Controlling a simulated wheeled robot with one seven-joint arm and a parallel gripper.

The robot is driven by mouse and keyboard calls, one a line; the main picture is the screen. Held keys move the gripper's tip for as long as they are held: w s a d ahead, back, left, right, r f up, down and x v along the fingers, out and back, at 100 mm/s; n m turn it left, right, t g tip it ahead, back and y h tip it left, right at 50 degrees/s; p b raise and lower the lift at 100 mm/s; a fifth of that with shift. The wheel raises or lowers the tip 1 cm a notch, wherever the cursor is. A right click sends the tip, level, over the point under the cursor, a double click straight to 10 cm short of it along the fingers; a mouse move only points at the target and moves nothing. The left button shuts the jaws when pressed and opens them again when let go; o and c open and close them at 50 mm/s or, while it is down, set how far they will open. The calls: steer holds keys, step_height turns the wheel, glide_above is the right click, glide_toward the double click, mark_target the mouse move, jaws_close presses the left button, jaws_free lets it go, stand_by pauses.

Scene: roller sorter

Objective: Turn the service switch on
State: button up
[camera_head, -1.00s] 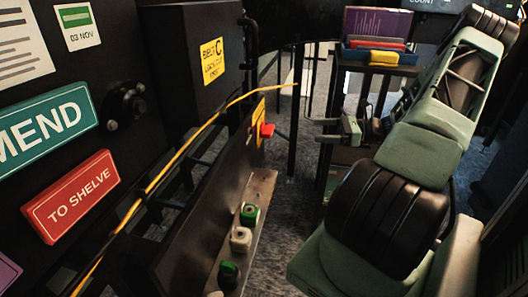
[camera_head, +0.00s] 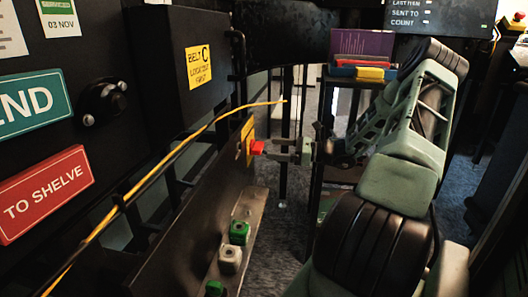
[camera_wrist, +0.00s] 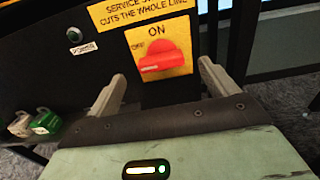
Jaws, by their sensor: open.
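The service switch is a red rotary knob (camera_wrist: 162,60) on a yellow plate (camera_wrist: 178,29) marked ON at the top and OFF at the left. A pale mark on the knob sits at its lower left, on the OFF side. In the head view the red knob (camera_head: 257,149) stands out from the dark side panel. My gripper (camera_wrist: 165,84) is open and empty, facing the plate. Its fingers appear left and right of the knob in the wrist view, apparently short of it. My gripper (camera_head: 282,150) also shows close to the knob in the head view; the exact gap is unclear.
A yellow cable (camera_head: 150,188) runs along the machine's left side. Green and white buttons (camera_head: 230,259) sit on a ledge below the switch. A dark shelf with books and trays (camera_head: 361,66) stands behind my arm. A yellow "service switch" label (camera_wrist: 140,10) is above the plate.

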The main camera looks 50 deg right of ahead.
mark_target(263, 147)
steer(key=shift+b+x, duration=0.4)
steer(key=shift+x, duration=1.95)
steer(key=c, duration=1)
